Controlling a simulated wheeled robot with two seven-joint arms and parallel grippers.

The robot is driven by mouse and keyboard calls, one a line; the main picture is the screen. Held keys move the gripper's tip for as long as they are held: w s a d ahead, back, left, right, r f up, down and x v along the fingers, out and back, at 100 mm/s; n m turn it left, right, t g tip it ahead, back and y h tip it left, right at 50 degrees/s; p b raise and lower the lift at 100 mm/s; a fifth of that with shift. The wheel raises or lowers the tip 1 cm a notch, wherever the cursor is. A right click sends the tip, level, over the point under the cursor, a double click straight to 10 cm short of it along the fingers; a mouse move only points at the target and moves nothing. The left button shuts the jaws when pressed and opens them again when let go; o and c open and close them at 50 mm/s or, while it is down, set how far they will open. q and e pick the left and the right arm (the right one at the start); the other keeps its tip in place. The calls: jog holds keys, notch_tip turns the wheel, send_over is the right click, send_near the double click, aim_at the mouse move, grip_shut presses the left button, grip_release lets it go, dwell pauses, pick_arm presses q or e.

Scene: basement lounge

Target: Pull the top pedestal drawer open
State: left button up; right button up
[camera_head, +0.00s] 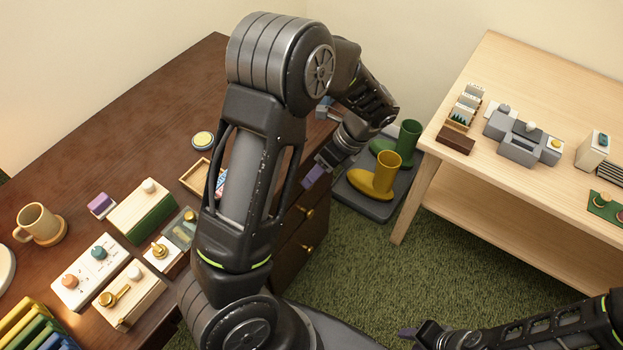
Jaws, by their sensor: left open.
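The dark brown drawer pedestal (290,262) stands under the right end of the desk. Two brass knobs show on its front, an upper one (309,213) and a lower one (307,247). My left arm hides much of the pedestal, so I cannot tell whether another drawer front lies above the upper visible knob. My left gripper (316,177) is open, pointing down and left beside the pedestal's upper front, above the upper visible knob. I cannot tell whether it touches anything. My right gripper (408,334) is low at the bottom edge, away from the pedestal; its jaw opening is unclear.
The desk top (130,120) holds a mug (40,224), several small boxes and a shallow wooden tray (193,178). A pale wooden table (520,60) stands right. Green carpet between is clear.

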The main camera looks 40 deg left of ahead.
pick_arm(q)
jog(key=shift+x, duration=1.75)
jog(key=shift+c, duration=0.2)
grip_shut()
jog(key=shift+d, duration=0.1)
